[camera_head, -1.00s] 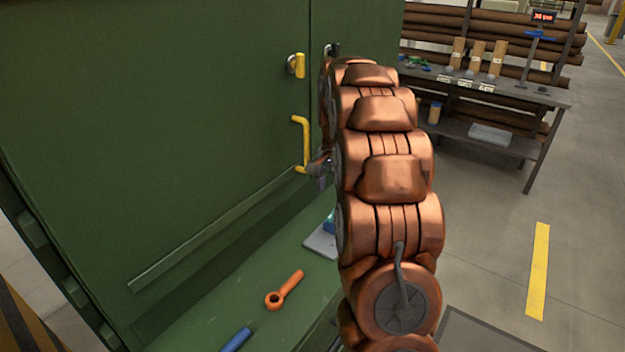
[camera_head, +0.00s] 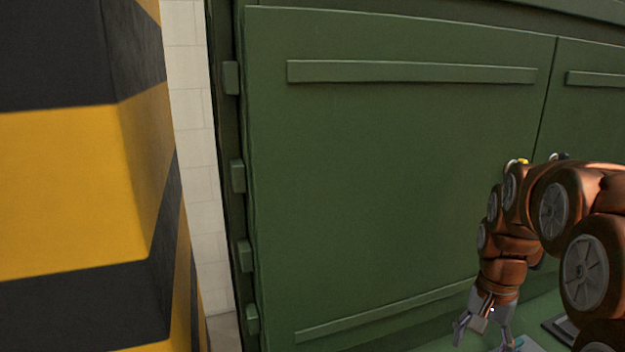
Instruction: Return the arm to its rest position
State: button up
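My copper-coloured arm comes in from the right edge, bends over and hangs down in front of a green cabinet door (camera_head: 390,180). My gripper (camera_head: 484,338) is at the lower right, pointing down above the green ledge (camera_head: 440,345). Its two grey fingers are spread apart, and I see nothing held between them. The fingertips are close to the bottom edge of the picture. A small yellow part of the door hardware (camera_head: 516,162) shows just above the arm; the rest of the handle is hidden behind the arm.
A yellow and black striped pillar (camera_head: 80,190) fills the left side, close by. A pale tiled wall (camera_head: 195,130) shows between it and the cabinet. A flat dark item (camera_head: 560,328) lies on the ledge at the lower right. The space before the door's middle is clear.

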jog(key=s+a+f+n, duration=0.1)
jog(key=s+a+n, duration=0.1)
jog(key=s+a, duration=0.2)
jog(key=s+a+f+n, duration=0.1)
jog(key=s+a+n, duration=0.2)
jog(key=s, duration=0.8)
jog(key=s+a+f+n+g, duration=0.1)
jog(key=s+a+n, duration=0.2)
jog(key=s+a, duration=0.2)
jog(key=s, duration=0.3)
jog(key=shift+s+a+f, duration=0.15)
jog(key=shift+a+f, duration=0.05)
jog(key=shift+a, duration=0.15)
